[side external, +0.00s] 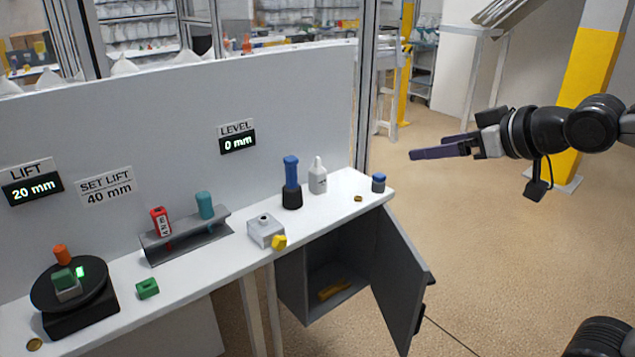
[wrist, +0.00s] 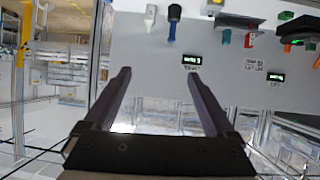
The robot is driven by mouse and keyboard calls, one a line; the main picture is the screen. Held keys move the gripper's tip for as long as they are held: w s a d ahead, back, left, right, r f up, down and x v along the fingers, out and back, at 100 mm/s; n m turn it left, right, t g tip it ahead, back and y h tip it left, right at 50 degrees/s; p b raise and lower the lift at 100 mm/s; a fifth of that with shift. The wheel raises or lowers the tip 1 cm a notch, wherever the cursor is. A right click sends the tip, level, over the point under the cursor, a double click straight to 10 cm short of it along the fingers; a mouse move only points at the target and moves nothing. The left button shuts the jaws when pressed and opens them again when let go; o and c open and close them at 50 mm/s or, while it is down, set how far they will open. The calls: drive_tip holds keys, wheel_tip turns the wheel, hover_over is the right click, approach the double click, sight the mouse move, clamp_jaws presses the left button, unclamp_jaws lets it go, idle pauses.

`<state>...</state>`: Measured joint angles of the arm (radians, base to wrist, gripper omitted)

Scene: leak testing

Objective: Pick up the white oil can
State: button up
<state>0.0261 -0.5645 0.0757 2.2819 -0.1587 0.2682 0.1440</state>
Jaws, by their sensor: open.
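The white oil can (side external: 317,179) stands upright on the white bench, with a narrow spout on top and a small dark mark on its side. It is just right of a blue-handled tool in a black base. It also shows small at the top of the wrist view (wrist: 150,16), where the scene appears upside down. My gripper (side external: 430,148) is open and empty. It hangs in the air to the right of the bench, well apart from the can. Its two purple fingers are spread in the wrist view (wrist: 160,73).
The blue-handled tool (side external: 291,180) stands close beside the can. A grey panel (side external: 200,110) rises behind the bench. An open cabinet door (side external: 399,278) juts out below.

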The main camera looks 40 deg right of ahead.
sight(322, 177)
drive_tip(key=w+d+f+n+t, duration=0.1)
drive_tip(key=w+t, duration=0.1)
drive_tip(key=w, duration=0.9)
drive_tip(key=w+d+f+t, duration=0.1)
drive_tip(key=w+d, duration=0.1)
drive_tip(key=w, duration=0.9)
drive_tip(key=w+d+f+g, duration=0.1)
drive_tip(key=w+d+f, duration=0.25)
drive_tip(key=f, duration=0.65)
drive_tip(key=w+d+f+g, duration=0.15)
drive_tip(key=w+f, duration=0.25)
drive_tip(key=f, duration=0.5)
drive_tip(key=shift+m+t+y, duration=0.3)
drive_tip(key=shift+t+y, duration=0.05)
drive_tip(key=shift+y, duration=0.05)
drive_tip(key=x, duration=0.7)
drive_tip(key=shift+s+d+f, duration=0.1)
drive_tip(key=shift+d, duration=0.1)
drive_tip(key=shift+a+x, duration=0.2)
drive_tip(key=shift+x, duration=0.9)
drive_tip(key=shift+a+x, duration=0.2)
drive_tip(key=shift+x, duration=0.95)
drive_tip(key=shift+w+f, duration=0.4)
drive_tip(key=shift+w, duration=0.15)
